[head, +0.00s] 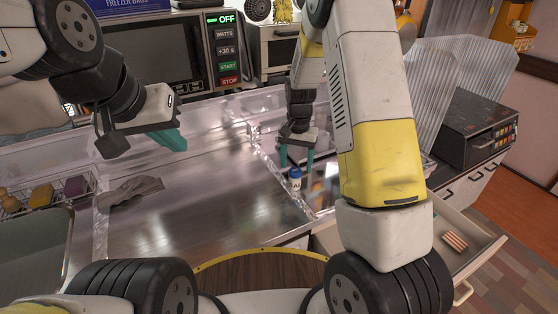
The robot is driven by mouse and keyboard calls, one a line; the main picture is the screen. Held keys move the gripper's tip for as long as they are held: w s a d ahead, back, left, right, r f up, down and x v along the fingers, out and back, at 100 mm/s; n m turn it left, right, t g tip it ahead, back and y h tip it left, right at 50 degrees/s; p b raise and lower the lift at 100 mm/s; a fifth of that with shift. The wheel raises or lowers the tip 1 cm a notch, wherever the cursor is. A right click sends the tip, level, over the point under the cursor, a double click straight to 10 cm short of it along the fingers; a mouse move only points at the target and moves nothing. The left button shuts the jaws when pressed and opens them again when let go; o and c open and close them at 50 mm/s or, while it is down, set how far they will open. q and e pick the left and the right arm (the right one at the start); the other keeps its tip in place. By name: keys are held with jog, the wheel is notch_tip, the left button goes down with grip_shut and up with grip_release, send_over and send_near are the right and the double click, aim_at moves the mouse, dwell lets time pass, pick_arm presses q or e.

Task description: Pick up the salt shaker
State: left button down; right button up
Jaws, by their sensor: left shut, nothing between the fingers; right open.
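A small salt shaker (295,182), with a blue body and a white part, stands upright on the metal counter near its right side. My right gripper (297,163) points down just above and behind it, with its two teal fingers apart. The fingertips look close to the shaker's top; I cannot tell whether they touch it. My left gripper (181,142) is at the left, above the counter, shut and empty, with its teal fingers together.
A grey cloth (132,191) lies on the counter at the left. A wire rack (45,195) with sponges is further left. A microwave (165,55) stands behind. An open drawer (478,235) and a black toaster oven (475,125) are at the right. The counter's middle is clear.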

aim_at(295, 179)
notch_tip(295, 179, down, 7)
jog(key=shift+a+f, duration=0.15)
jog(key=shift+f, duration=0.05)
dwell(0.3)
grip_shut()
